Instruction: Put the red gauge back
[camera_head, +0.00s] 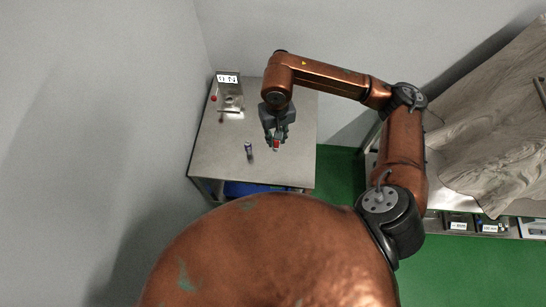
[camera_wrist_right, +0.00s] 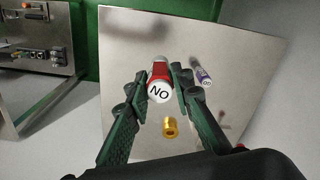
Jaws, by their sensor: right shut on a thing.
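The red gauge (camera_wrist_right: 160,73) is a small cylinder with a red body and a white end marked "NO". My right gripper (camera_wrist_right: 155,92) is shut on it, with one dark green finger on each side. In the head view my right gripper (camera_head: 275,138) points down over the right part of the metal table, and a bit of the red gauge (camera_head: 276,144) shows between its fingertips. I cannot tell how high it is above the table. My left gripper is in neither view.
A purple and white cylinder (camera_wrist_right: 203,77) is on the metal table (camera_head: 217,158); the head view shows it too (camera_head: 248,149). A gold ring-like piece (camera_wrist_right: 170,127) shows below the gauge. A metal fixture (camera_head: 230,97) with a white label stands at the back left. The table's front is clear.

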